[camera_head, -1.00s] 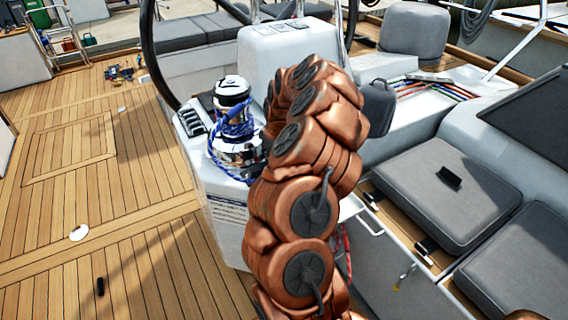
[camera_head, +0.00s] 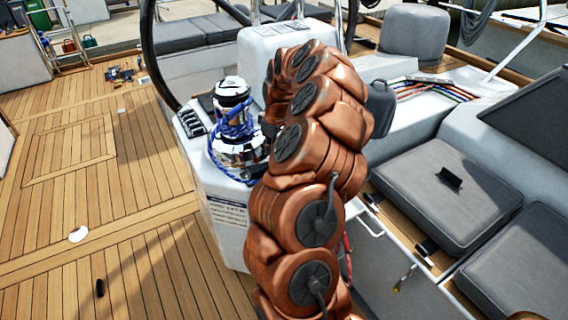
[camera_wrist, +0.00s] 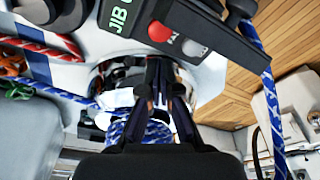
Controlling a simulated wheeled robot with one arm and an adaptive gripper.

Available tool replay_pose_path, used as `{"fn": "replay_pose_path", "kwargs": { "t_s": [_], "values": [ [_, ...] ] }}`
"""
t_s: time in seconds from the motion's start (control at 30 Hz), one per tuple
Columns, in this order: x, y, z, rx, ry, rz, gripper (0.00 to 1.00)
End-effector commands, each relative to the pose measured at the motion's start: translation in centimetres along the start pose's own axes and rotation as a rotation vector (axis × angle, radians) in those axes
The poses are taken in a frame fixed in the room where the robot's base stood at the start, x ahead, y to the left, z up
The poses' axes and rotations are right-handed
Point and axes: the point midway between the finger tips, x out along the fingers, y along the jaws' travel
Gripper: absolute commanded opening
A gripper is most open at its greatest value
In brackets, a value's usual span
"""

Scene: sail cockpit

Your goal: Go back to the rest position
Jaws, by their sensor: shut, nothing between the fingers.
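My copper-coloured arm arches over the middle of the head view, and its end is largely hidden behind its own links beside the winch. In the wrist view my gripper (camera_wrist: 157,95) is shut and empty, its dark fingers together. A chrome winch (camera_head: 236,152) with blue rope (camera_head: 228,170) wrapped round it stands just left of my arm. In the wrist view, blue-white rope (camera_wrist: 150,130) and chrome lie behind the fingers. A dark panel marked JIB (camera_wrist: 165,28), with a red and a grey button, is above the fingertips.
A white console (camera_head: 285,40) stands behind my arm. Grey cushions (camera_head: 445,190) fill the right side. The wooden deck (camera_head: 120,210) at left is mostly clear, with a small black item (camera_head: 99,288) and a white disc (camera_head: 79,234). A blue-white rope (camera_wrist: 270,110) hangs at right in the wrist view.

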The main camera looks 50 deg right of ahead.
Motion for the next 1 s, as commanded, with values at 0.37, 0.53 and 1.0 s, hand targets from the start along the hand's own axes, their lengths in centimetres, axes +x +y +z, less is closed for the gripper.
{"fn": "replay_pose_path", "kwargs": {
  "t_s": [0.37,0.53,1.0],
  "values": [
    [-2.7,-0.1,-0.6,-0.001,-0.002,-0.003,0.00],
    [-2.7,-0.1,-0.5,-0.001,-0.002,-0.002,0.00],
    [-4.7,-3.5,-2.7,-0.031,0.009,-0.023,0.00]
  ]
}}
